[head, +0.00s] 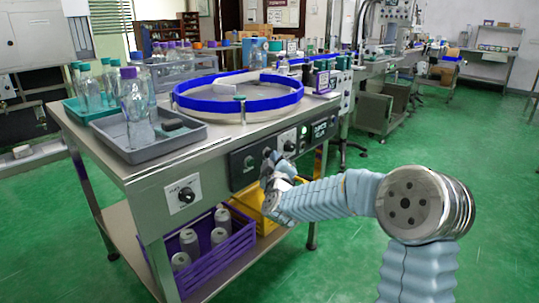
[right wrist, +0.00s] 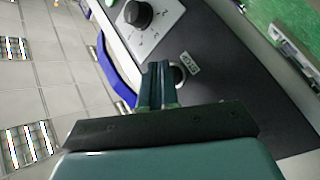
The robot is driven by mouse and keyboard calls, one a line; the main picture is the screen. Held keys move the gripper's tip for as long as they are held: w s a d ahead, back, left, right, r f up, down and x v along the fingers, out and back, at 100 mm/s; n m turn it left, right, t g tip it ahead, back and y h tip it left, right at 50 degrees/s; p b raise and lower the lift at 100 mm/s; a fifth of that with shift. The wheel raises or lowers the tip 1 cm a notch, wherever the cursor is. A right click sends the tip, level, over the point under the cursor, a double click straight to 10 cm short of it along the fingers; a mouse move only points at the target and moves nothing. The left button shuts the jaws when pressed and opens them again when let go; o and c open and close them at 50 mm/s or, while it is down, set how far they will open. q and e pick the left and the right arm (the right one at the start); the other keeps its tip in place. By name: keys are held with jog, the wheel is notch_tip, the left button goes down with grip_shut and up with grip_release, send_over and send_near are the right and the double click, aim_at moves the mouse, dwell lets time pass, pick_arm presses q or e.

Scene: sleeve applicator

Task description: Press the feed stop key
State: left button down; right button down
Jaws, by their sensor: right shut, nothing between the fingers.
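My right gripper (head: 268,156) is at the front panel of the steel table in the head view. In the right wrist view its two fingers (right wrist: 160,82) are shut together with nothing between them. A small round key (right wrist: 179,75) shows just beside the fingertips on the dark panel, partly hidden by them. A small white label next to it appears to read STOP. I cannot tell whether the fingertips touch the key. In the head view my gripper covers part of the dark panel (head: 236,175). My left gripper is not in view.
A black knob on a white dial plate (right wrist: 138,13) sits close to the key. Another knob (head: 186,195) is on the table's left front. A blue-rimmed turntable (head: 240,106), a grey tray (head: 120,155) and bottles stand on top. A purple crate (head: 215,255) is below.

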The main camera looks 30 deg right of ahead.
jog(key=shift+w, duration=0.2)
jog(key=shift+s, duration=0.1)
dwell(0.4)
jog(key=shift+s+d+b, duration=0.2)
jog(key=shift+s+b, duration=0.1)
jog(key=shift+s, duration=0.4)
jog(key=shift+s+d+b, duration=0.3)
jog(key=shift+s, duration=0.45)
jog(key=shift+s+d+b, duration=0.25)
jog(key=shift+s+d, duration=0.1)
jog(key=shift+s, duration=0.45)
jog(key=shift+s+d+b, duration=0.3)
jog(key=shift+s, duration=0.45)
